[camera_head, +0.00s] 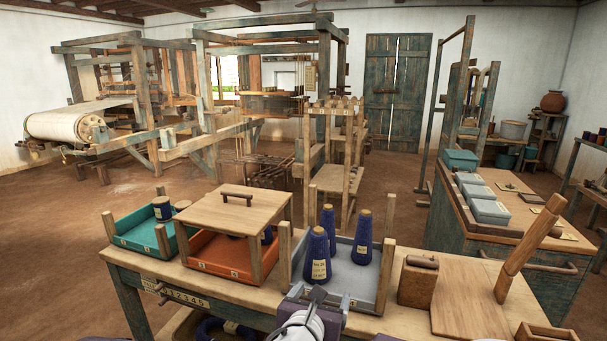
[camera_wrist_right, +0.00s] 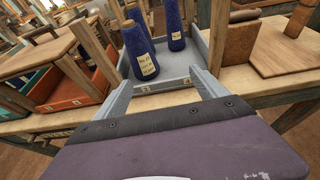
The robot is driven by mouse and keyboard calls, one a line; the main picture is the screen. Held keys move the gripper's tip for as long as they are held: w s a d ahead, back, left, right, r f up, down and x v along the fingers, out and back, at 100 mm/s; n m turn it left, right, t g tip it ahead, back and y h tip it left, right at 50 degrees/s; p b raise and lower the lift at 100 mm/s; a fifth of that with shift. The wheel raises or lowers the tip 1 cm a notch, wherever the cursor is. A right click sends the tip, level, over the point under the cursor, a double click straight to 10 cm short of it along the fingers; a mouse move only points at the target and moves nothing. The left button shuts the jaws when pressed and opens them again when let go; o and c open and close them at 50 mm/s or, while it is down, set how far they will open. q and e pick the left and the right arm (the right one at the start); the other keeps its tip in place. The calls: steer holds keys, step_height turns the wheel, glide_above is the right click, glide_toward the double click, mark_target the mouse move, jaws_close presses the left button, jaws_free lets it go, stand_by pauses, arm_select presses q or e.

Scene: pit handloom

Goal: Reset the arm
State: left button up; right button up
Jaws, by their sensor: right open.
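My right gripper (camera_head: 332,298) is at the front edge of the wooden table, low in the head view, in front of the grey tray (camera_head: 376,301). In the right wrist view its two grey fingers (camera_wrist_right: 160,88) are spread apart with nothing between them. They point toward the grey tray (camera_wrist_right: 176,84) and its blue yarn cones. A labelled cone (camera_head: 318,256) stands nearest, with two more cones (camera_head: 363,238) behind it. My left gripper does not show in either view.
An orange tray (camera_head: 215,265) under a wooden lid (camera_head: 232,210) and a teal tray (camera_head: 135,238) stand to the left. A wooden block (camera_head: 417,285) and a board (camera_head: 465,300) with a leaning wooden handle (camera_head: 528,250) are right. Looms and open floor lie behind.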

steer(key=w+d+m+g+h, duration=0.1)
steer(key=d+m+h, duration=0.15)
steer(key=d, duration=0.65)
steer(key=s+d+f+m+g+h, duration=0.1)
steer(key=s+d+f+m+g, duration=0.35)
steer(key=d, duration=0.25)
steer(key=s+d+f+m+g+h, duration=0.1)
steer(key=s+d+f+m+g, duration=0.3)
steer(key=d, duration=0.3)
steer(key=s+f+m+g+y, duration=0.3)
steer(key=s+f+m, duration=0.5)
steer(key=s+m, duration=0.1)
steer(key=s+a+f+m+y, duration=0.3)
steer(key=a+m+y, duration=0.2)
steer(key=a+m, duration=0.3)
arm_select(q)
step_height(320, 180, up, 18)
steer(key=p, duration=1.8)
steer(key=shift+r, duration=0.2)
arm_select(e)
step_height(320, 180, up, 18)
steer(key=w+m, duration=0.2)
steer(key=m, duration=0.2)
steer(key=shift+a+r+m, duration=0.15)
steer(key=shift+a+m, duration=0.25)
steer(key=shift+a, duration=0.05)
